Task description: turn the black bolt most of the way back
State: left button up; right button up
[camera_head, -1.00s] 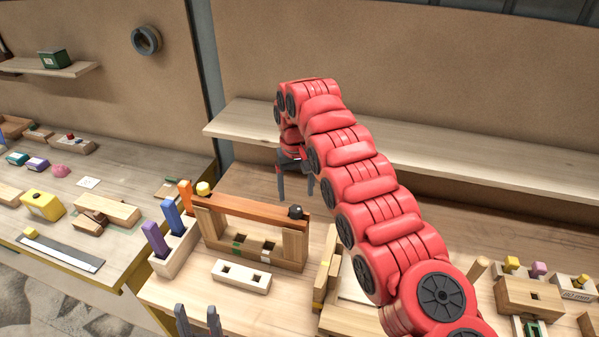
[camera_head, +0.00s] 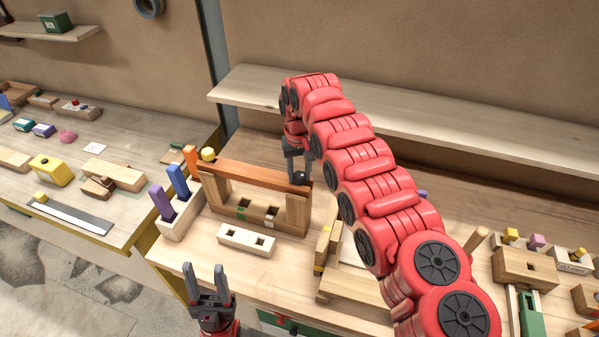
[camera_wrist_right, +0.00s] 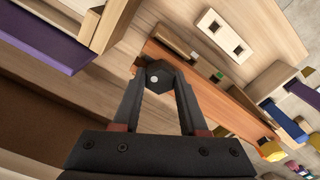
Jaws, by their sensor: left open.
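The black bolt (camera_head: 299,179) stands at the right end of the reddish-brown bar (camera_head: 250,174) on the wooden frame. Its faceted head (camera_wrist_right: 162,77) shows between the fingertips in the right wrist view. My right gripper (camera_head: 299,174) comes down from above, with its fingers closed in against both sides of the bolt head. The bolt's shank is hidden. My left gripper (camera_head: 206,270) is open and empty, low in front of the bench, apart from the frame.
A block with purple and blue pegs (camera_head: 182,217) stands left of the frame. A pale two-hole block (camera_head: 247,240) lies in front of it. Wooden parts (camera_head: 330,260) stand to the right. A long shelf (camera_head: 430,140) runs behind. A yellow knob (camera_head: 208,154) sits at the bar's left end.

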grip_shut()
jog(key=shift+w+f+n+b, duration=0.1)
jog(key=shift+f+n+b, duration=0.15)
jog(key=shift+n+b, duration=0.45)
jog(key=shift+r+n+b, duration=0.1)
jog(key=shift+n+b, duration=0.35)
jog(key=shift+n, duration=0.25)
jog(key=n, duration=0.3)
jog(key=shift+r, duration=0.3)
jog(key=shift+n, duration=1.1)
jog(key=n, duration=0.3)
jog(key=shift+r, duration=0.15)
jog(key=n, duration=0.5)
jog(key=shift+r+p, duration=0.1)
jog(key=shift+p, duration=0.25)
